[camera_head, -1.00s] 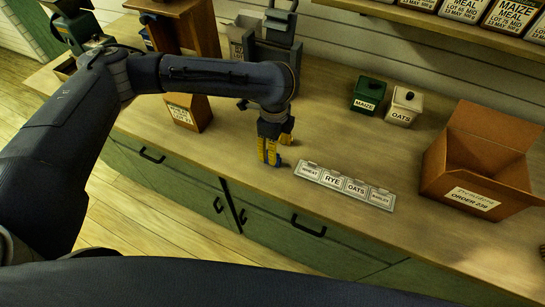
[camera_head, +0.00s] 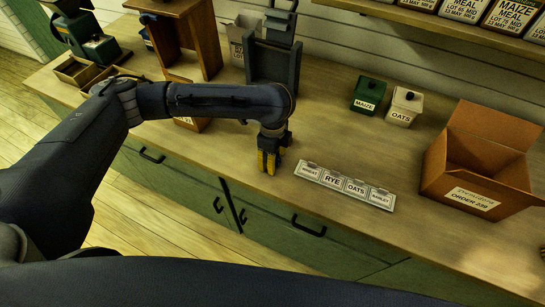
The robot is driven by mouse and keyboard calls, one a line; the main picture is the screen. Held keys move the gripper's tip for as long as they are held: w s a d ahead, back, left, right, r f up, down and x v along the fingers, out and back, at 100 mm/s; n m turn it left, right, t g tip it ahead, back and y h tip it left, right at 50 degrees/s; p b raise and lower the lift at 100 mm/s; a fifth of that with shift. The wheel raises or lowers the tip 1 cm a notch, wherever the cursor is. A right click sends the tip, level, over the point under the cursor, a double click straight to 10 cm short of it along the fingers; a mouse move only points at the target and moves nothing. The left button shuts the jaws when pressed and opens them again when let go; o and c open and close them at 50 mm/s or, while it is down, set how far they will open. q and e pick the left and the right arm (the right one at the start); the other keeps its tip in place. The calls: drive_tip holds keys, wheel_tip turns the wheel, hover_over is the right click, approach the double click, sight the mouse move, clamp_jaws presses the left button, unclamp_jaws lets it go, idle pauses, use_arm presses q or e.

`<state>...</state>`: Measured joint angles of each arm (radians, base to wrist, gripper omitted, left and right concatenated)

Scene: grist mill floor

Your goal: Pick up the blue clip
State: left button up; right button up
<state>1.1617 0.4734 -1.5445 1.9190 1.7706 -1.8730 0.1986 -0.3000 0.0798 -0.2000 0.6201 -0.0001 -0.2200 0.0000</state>
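My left gripper (camera_head: 268,163) has yellow fingers and points straight down at the wooden counter, just left of the label strip (camera_head: 345,186). Its fingers look close together from this angle, but the gap between them is not clear. The blue clip cannot be made out for certain; the fingers cover the spot where a small blue thing showed earlier. The strip carries the labels wheat, rye, oats and barley. My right gripper is not in view.
A green maize canister (camera_head: 368,95) and a white oats canister (camera_head: 404,107) stand behind the strip. An open cardboard box (camera_head: 478,165) is at the right. Wooden stands (camera_head: 190,40) and small trays (camera_head: 82,72) are at the left. The counter (camera_head: 330,130) between is clear.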

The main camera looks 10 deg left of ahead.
use_arm(q)
drive_tip(key=c, duration=0.9)
drive_tip(key=shift+r, duration=0.15)
wheel_tip(320, 180, up, 20)
drive_tip(key=shift+f, duration=0.1)
idle(0.5)
drive_tip(key=shift+o, duration=0.7)
clamp_jaws()
